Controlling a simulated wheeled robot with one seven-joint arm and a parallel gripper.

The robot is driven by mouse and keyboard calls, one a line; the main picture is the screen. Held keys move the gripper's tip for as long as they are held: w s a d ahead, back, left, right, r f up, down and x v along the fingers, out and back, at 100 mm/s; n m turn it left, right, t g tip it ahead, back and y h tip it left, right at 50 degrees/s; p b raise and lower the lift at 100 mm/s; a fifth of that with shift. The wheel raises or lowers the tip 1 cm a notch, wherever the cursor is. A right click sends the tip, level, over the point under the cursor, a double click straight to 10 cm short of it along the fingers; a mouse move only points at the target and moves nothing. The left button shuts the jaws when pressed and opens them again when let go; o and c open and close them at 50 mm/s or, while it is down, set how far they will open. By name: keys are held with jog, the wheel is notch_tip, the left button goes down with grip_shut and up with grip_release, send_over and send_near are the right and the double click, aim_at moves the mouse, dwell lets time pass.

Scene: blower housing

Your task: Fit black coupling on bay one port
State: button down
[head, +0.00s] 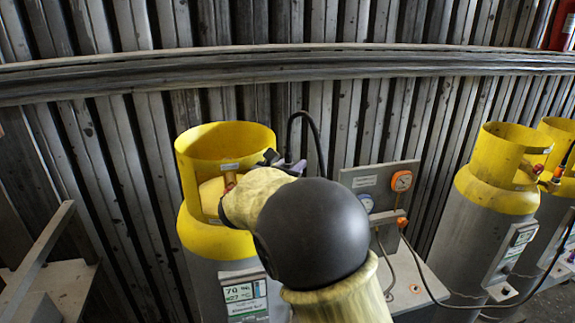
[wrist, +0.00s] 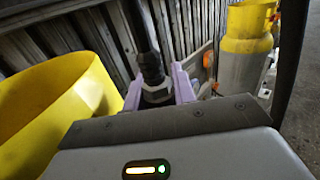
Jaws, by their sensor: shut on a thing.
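My gripper (wrist: 157,92) is shut on the black coupling (wrist: 152,66); its lilac fingers sit on either side of it in the wrist view. A black hose rises from the coupling and arcs over behind my wrist in the head view (head: 309,122). In the head view my gripper (head: 285,161) is at the right rim of the left cylinder's yellow collar (head: 215,140), partly hidden by my arm. A brass-coloured valve fitting (head: 230,180) shows inside that collar, apart from the coupling. I cannot read a bay number there.
A grey panel with gauges (head: 402,181) stands right of my arm, with a hose running to the right. More yellow-topped cylinders (head: 497,165) stand at the right. A metal rail (head: 150,72) crosses the corrugated wall behind. The left cylinder carries a label (head: 245,297).

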jog(key=f+b, duration=0.1)
jog(key=f, duration=0.2)
jog(key=shift+s+a+b, duration=0.1)
jog(key=shift+a+b, duration=0.25)
jog(key=shift+w+f+b, duration=0.2)
jog(key=shift+f+b, duration=0.2)
jog(key=shift+f, duration=0.3)
jog(key=shift+r, duration=0.25)
jog(key=shift+s+a, duration=0.1)
jog(key=shift+a, duration=0.1)
jog(key=shift+d, duration=0.35)
jog(key=shift+s+a+f+b, duration=0.15)
jog(key=shift+f+b, duration=0.1)
jog(key=shift+b, duration=0.05)
jog(key=shift+f, duration=0.1)
